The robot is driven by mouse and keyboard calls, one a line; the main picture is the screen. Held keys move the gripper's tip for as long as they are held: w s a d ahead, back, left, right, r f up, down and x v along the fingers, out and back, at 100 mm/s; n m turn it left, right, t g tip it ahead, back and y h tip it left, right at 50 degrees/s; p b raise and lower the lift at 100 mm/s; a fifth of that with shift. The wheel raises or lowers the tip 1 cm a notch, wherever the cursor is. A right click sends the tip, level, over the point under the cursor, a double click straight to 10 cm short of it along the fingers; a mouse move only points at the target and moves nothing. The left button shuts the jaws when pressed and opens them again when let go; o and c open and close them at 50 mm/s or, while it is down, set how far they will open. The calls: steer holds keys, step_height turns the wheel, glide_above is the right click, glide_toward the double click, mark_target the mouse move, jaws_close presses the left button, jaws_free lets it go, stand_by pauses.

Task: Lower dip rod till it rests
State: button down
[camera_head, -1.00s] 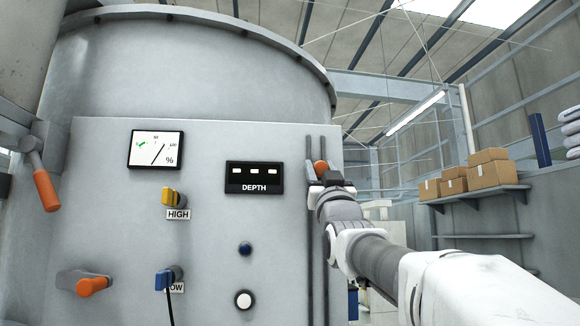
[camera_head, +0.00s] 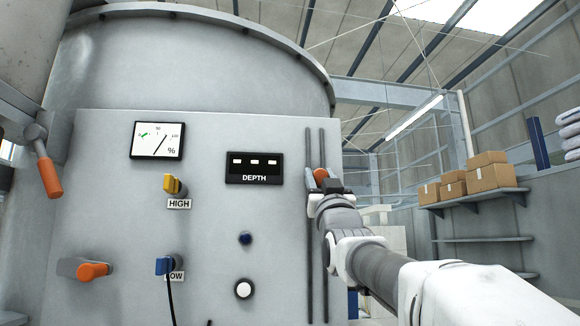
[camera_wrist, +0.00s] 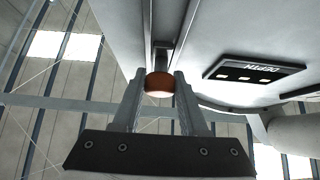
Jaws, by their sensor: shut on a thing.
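The dip rod's orange knob (camera_head: 321,175) sits on a pair of dark vertical rails (camera_head: 309,240) at the right side of the grey panel. It is beside the DEPTH display (camera_head: 254,168), about level with its label. My gripper (camera_head: 322,180) is shut on the orange knob, reaching in from the lower right. In the wrist view the knob (camera_wrist: 159,84) lies between the two fingertips of my gripper (camera_wrist: 160,76), with the rail running beyond it. The DEPTH display shows only white marks. The rest of the rod is hidden.
A percent gauge (camera_head: 157,141), a yellow HIGH knob (camera_head: 174,185), a blue LOW plug (camera_head: 168,265) with a cable, and round buttons (camera_head: 244,289) are on the panel. Orange handles (camera_head: 49,177) stick out at left. Rails continue clear below the gripper. Boxes (camera_head: 488,172) sit on a shelf at right.

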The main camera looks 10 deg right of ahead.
steer(key=shift+f+b, duration=7.7)
steer(key=shift+b, duration=0.15)
steer(key=shift+c, duration=1.8)
jaws_free()
steer(key=shift+r, duration=0.15)
steer(key=b+v, duration=0.4)
steer(key=v, duration=1.3)
steer(key=shift+s, duration=0.2)
